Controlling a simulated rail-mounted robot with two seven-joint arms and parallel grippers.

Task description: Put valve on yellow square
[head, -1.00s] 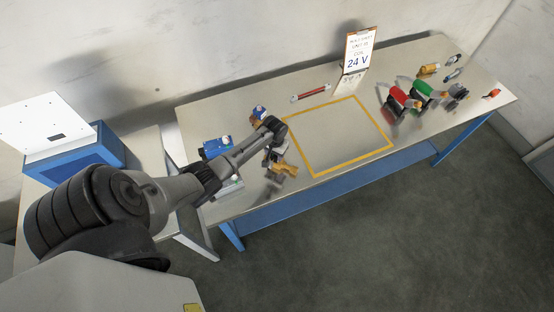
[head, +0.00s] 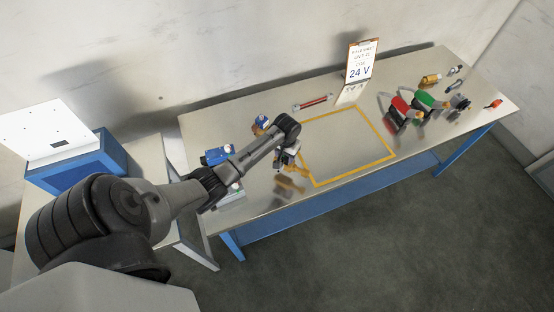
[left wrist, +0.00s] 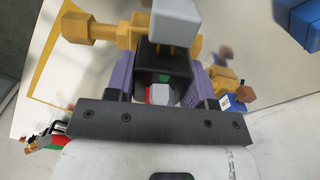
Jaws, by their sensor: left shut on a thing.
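My left gripper (head: 288,150) is shut on a brass-coloured valve (head: 297,168) with a dark block and a light grey cap. In the left wrist view the valve (left wrist: 92,28) sits between the purple fingers of the gripper (left wrist: 163,80). It is held above the table, with a dark reflection or shadow below it in the head view. The yellow square (head: 376,129) is an outline on the table, and the valve is at its left edge in the picture. The inside of the square looks empty. My right gripper is not in view.
A second brass piece with a blue part (head: 261,121) and a blue box (head: 216,155) stand left of the square. A red-and-black rod (head: 313,103) and a 24 V sign (head: 360,65) are behind. Red (head: 402,108) and green (head: 426,97) parts stand at the right.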

